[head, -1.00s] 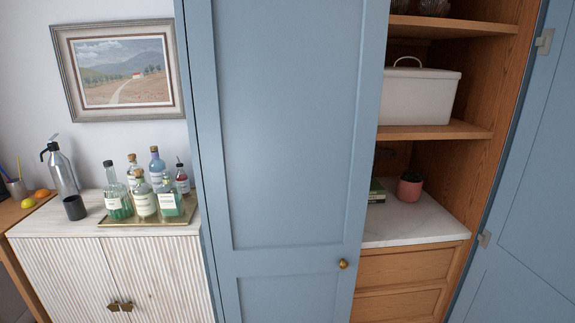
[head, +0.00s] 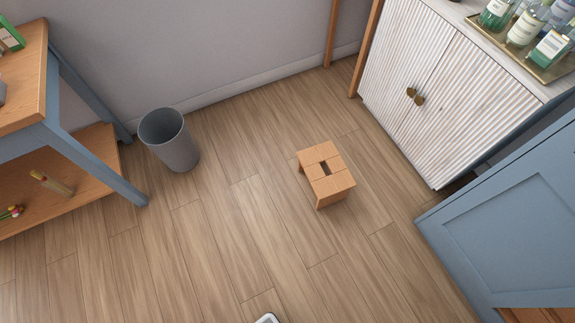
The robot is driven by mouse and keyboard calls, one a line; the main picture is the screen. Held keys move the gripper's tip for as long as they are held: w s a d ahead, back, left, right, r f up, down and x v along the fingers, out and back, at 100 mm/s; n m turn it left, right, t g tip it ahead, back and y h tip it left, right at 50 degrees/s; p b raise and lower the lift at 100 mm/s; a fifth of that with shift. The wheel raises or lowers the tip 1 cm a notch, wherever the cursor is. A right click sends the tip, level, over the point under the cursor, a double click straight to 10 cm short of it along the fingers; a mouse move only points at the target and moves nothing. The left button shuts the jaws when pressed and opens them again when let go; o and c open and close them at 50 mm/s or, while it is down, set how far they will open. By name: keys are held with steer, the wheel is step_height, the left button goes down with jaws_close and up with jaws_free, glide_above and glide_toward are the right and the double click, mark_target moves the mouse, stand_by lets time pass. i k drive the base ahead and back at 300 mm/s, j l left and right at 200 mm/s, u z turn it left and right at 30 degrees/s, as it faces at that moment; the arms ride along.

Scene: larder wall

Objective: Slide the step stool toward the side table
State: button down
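The step stool (head: 334,184) is a small light-wood stool with a slot in its top. It stands upright on the floor right of centre in the head view, in front of the ribbed white cabinet. A table with slim wooden legs (head: 366,47) stands at the top edge, left of that cabinet; its top is out of frame. Another table, with a wooden top (head: 22,84), blue legs and a lower shelf, is at the left. The frames do not label which is the side table. My gripper is not in view; a small white piece at the bottom edge is too cut off to identify.
A grey waste bin (head: 170,140) stands by the wall, beside the blue-legged table. The ribbed white cabinet (head: 425,85) and a blue cupboard (head: 505,240) bound the right side. The wooden floor (head: 235,235) around the stool and towards the front is clear.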

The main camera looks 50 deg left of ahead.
mark_target(335, 188)
steer(key=u, duration=1.05)
